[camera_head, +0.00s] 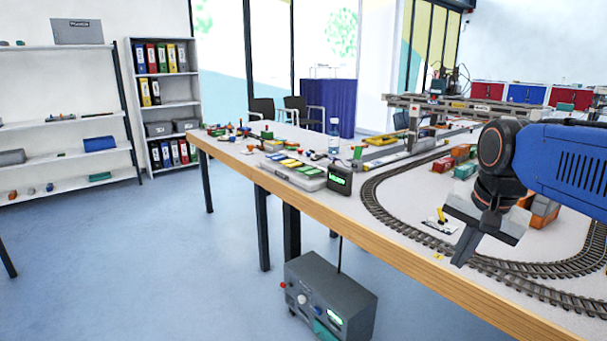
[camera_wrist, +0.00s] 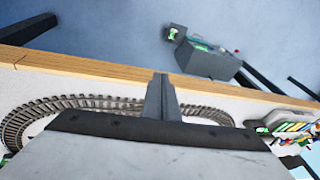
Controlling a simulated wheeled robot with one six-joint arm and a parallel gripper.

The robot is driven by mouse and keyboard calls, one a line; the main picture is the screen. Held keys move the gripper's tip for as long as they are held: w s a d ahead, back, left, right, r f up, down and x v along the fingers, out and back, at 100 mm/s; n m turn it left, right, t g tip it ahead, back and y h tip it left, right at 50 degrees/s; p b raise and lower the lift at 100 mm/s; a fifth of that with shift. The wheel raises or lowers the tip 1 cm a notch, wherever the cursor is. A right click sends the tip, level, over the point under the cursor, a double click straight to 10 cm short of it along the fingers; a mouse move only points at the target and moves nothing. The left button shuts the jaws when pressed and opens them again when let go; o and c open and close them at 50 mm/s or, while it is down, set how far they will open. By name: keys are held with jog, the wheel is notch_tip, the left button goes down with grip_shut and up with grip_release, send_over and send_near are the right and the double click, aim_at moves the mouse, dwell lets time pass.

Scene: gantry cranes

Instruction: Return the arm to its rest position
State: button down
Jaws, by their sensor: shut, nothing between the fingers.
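My gripper (camera_head: 466,246) is at the right in the head view, above the front part of the table (camera_head: 400,248) and near its wooden edge. Its fingers point down and are shut with nothing between them. In the wrist view my gripper (camera_wrist: 161,80) shows as two dark fingers pressed together, over the table edge. My blue arm reaches in from the right and hides part of the table behind it.
A curved railway track (camera_head: 378,198) lies on the table below my gripper. Orange containers (camera_head: 544,212) stand behind it. A gantry crane (camera_head: 455,108) spans the back. A grey box (camera_head: 330,300) with a lit display stands on the floor. Open floor lies left.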

jog(key=s+a+f+n+t, duration=0.1)
jog(key=s+a+f+n, duration=0.1)
jog(key=s+f+n, duration=0.6)
jog(key=s+f, duration=0.4)
jog(key=shift+s+a+n, duration=0.25)
jog(key=shift+a+n, duration=0.05)
jog(key=shift+n, duration=0.1)
